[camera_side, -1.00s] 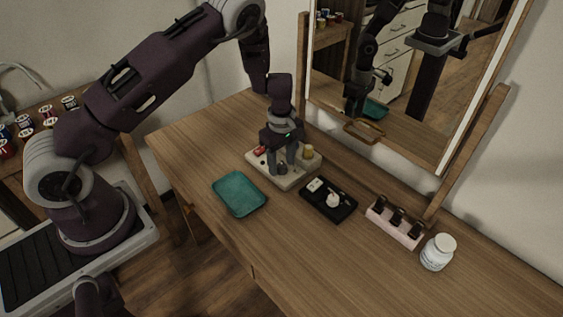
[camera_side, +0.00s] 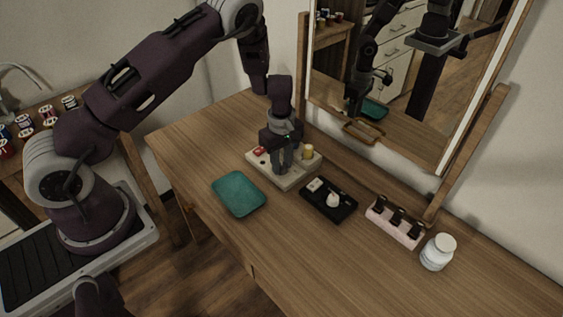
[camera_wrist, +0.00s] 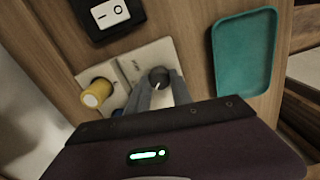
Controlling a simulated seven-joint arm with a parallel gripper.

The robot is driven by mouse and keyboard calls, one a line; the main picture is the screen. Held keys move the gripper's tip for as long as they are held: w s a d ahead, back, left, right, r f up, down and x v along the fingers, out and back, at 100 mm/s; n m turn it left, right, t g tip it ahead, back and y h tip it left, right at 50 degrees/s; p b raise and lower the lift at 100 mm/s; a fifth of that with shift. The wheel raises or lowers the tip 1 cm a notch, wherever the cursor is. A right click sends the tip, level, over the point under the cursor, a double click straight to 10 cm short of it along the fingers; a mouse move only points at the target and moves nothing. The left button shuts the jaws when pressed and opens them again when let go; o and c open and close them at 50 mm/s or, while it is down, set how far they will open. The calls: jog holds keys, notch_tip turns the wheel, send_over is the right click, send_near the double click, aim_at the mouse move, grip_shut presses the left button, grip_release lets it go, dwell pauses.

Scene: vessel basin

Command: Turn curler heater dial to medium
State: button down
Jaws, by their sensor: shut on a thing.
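A beige panel box (camera_side: 302,177) sits on the wooden table below my upright gripper (camera_side: 283,168). In the wrist view the panel (camera_wrist: 149,57) carries a dark round dial (camera_wrist: 158,74) with a light pointer mark. My gripper (camera_wrist: 164,86) points down at the panel, with its two grey fingers on either side of the dial, shut on it. The fingers hide part of the dial, and its setting cannot be read. A yellow knob (camera_side: 308,151) stands on the same panel; it also shows in the wrist view (camera_wrist: 97,92). A red switch (camera_side: 259,151) is at the panel's left.
A teal tray (camera_side: 238,194) lies left of the panel. A black switch box (camera_side: 328,209), a pink block with black pegs (camera_side: 394,231) and a white jar (camera_side: 437,252) stand to the right. A mirror (camera_side: 440,140) stands behind. The front of the table is clear.

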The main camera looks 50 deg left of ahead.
aim_at(282, 165)
jog(key=m, duration=0.5)
jog(key=shift+w+m, duration=0.1)
jog(key=shift+m, duration=1.7)
jog(key=c, duration=1.1)
grip_release()
jog(key=shift+c, duration=0.2)
notch_tip(282, 165, up, 7)
jog(key=shift+r, duration=0.1)
